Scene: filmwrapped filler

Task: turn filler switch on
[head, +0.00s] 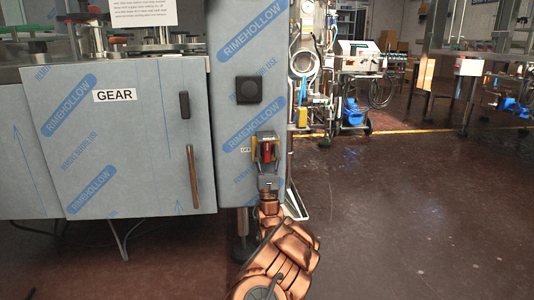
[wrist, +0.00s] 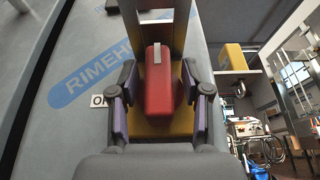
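The filler switch is a red handle (wrist: 158,85) on a yellow backing (wrist: 178,128) on the film-wrapped panel. In the wrist view the red handle stands upright between the fingers of my gripper (wrist: 159,82). The fingers are apart, with a visible gap on each side of the handle. In the head view my gripper (head: 266,157) is at the red switch (head: 266,150), low on the panel's right part, and partly covers it. A small white label (wrist: 97,101) left of the switch is partly hidden by a finger.
A dark square knob plate (head: 249,90) sits above the switch. A yellow box (wrist: 232,57) stands right of the switch. Open floor (head: 410,220) lies to the right.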

